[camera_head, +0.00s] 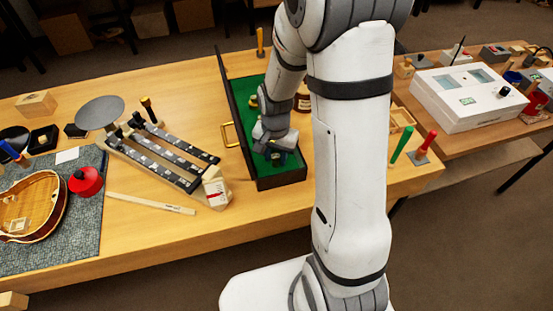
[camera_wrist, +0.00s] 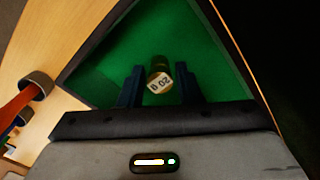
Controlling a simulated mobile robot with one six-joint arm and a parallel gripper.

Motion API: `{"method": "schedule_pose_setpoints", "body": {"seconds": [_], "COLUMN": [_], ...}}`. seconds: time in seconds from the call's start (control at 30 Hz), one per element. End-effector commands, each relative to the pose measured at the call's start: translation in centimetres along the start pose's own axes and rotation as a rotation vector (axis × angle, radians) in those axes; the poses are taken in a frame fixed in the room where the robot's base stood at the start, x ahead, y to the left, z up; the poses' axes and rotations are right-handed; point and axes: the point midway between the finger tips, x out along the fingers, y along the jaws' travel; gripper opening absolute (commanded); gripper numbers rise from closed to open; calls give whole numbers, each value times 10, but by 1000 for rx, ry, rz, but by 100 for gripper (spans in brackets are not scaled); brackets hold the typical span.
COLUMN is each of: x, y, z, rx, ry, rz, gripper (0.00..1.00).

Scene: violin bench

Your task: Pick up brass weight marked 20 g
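A small brass weight (camera_wrist: 159,80) with a pale round label, printed "20 g" and seen turned over, is in the wrist view in the green-lined tray (camera_wrist: 110,50). My gripper (camera_wrist: 159,86) points down into the tray. Its two dark blue fingers stand apart on either side of the weight, with narrow gaps seeming to show, so it looks open around it. In the head view my gripper (camera_head: 275,155) is low at the near end of the dark-walled tray (camera_head: 282,183), and the weight under it cannot be made out.
Other brass pieces (camera_head: 252,101) and a brown jar (camera_head: 303,103) are farther back in the tray. Its dark walls are close to my gripper. Red (camera_head: 424,146) and green (camera_head: 399,143) handled tools stand to the right.

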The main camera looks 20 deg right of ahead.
Motion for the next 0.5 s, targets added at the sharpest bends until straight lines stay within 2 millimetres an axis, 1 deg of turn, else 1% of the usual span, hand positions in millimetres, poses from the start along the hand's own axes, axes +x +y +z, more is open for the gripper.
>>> {"method": "schedule_pose_setpoints", "body": {"seconds": [0.03,0.37,0.5], "x": [0,0,0], "y": [0,0,0], "z": [0,0,0], "rx": [0,-1,-1], "ry": [0,0,0], "rz": [0,0,0], "gripper": [27,0,0]}}
